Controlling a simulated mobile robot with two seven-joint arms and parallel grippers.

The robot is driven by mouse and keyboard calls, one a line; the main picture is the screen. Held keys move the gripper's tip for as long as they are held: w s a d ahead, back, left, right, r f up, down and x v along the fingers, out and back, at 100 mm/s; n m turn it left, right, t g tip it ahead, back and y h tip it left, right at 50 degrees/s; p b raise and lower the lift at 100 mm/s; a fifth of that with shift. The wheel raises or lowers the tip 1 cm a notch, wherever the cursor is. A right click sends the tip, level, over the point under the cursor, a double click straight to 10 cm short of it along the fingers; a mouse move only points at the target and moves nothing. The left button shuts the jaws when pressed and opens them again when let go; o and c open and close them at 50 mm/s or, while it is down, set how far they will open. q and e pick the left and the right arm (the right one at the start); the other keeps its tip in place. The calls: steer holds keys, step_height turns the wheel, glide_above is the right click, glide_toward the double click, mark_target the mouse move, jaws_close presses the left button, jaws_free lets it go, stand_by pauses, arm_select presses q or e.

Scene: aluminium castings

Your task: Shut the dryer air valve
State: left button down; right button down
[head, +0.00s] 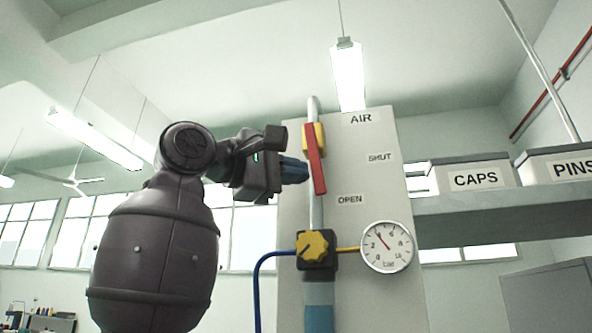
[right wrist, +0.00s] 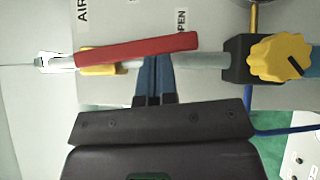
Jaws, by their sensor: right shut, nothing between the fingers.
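The air valve's red lever (head: 316,160) hangs almost upright along the pale pipe, slightly tilted, its lower end near the OPEN label (head: 350,199). Its yellow body (head: 308,137) sits behind the lever's upper part. The SHUT label (head: 380,157) is to the right, higher up. My right gripper (head: 305,171) has its blue fingers together and empty, just left of the lever. In the right wrist view the fingertips (right wrist: 157,62) are at the edge of the red lever (right wrist: 140,48); I cannot tell whether they touch. My left gripper is not in view.
Below the lever are a yellow knob (head: 313,246) on a black block, a blue hose (head: 257,285) and a round gauge (head: 387,247). A shelf (head: 480,222) with CAPS (head: 475,178) and PINS (head: 565,168) boxes is at right. The panel right of the lever is clear.

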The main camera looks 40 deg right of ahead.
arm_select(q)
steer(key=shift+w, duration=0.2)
arm_select(e)
steer(key=shift+w, duration=0.15)
arm_select(q)
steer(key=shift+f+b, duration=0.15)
steer(key=shift+b, duration=0.3)
arm_select(e)
steer(key=shift+s+d+f+n+h, duration=0.15)
steer(key=shift+s+n+h, duration=0.1)
steer(key=shift+n+h, duration=0.25)
